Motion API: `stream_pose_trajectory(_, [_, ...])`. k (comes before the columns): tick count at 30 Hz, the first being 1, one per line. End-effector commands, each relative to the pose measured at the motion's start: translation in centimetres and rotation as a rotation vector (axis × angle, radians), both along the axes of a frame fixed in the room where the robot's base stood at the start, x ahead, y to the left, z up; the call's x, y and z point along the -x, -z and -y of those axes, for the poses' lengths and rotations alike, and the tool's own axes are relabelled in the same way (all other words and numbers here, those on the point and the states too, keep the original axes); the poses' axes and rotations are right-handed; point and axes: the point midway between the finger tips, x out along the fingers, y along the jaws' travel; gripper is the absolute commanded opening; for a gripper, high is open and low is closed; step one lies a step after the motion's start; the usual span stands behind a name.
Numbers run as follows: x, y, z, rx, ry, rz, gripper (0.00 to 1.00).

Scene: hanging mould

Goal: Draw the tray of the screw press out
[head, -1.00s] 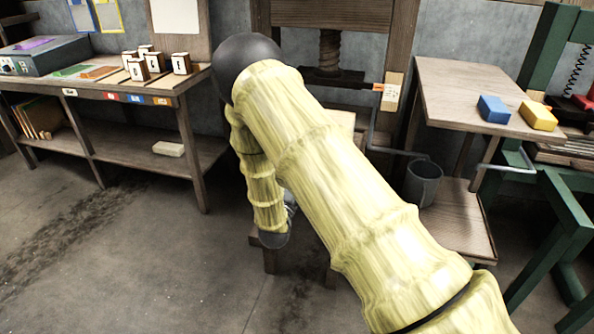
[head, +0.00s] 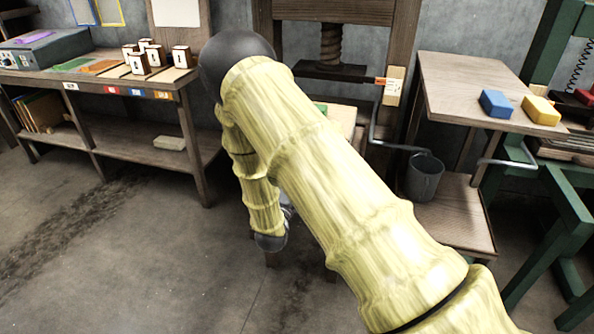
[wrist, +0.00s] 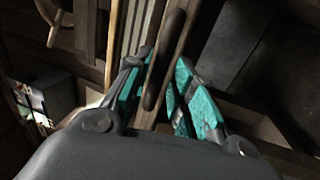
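The screw press (head: 331,45) stands at the back middle in the head view, with a wooden frame, a thick screw and a dark platen (head: 330,72). Below it a pale surface (head: 346,118), perhaps the tray, shows beside my arm; most of it is hidden. In the wrist view a dark rounded bar handle (wrist: 166,58) runs in front of pale slats (wrist: 130,28). My gripper (wrist: 165,58) has its teal-padded fingers apart, one on each side of the handle. I cannot tell whether either finger touches it. In the head view my gripper is mostly hidden behind my arm.
A side table (head: 465,85) with a blue block (head: 496,103) and a yellow block (head: 541,110) stands right of the press. A grey bucket (head: 424,178) is below it. A long bench (head: 90,83) stands at the left. The floor at front left is clear.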

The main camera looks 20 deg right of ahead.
Motion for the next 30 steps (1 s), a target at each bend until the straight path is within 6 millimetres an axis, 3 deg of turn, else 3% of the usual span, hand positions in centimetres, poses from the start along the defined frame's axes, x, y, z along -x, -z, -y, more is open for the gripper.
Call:
stream_pose_trajectory(9, [4.3,1.1,-3.8,0.0,-0.002,-0.002,0.25])
stream_pose_trajectory(15, [6.0,1.5,-5.3,0.0,-0.002,-0.002,0.25])
stream_pose_trajectory(30, [6.6,1.7,-5.8,0.0,0.0,0.0,0.25])
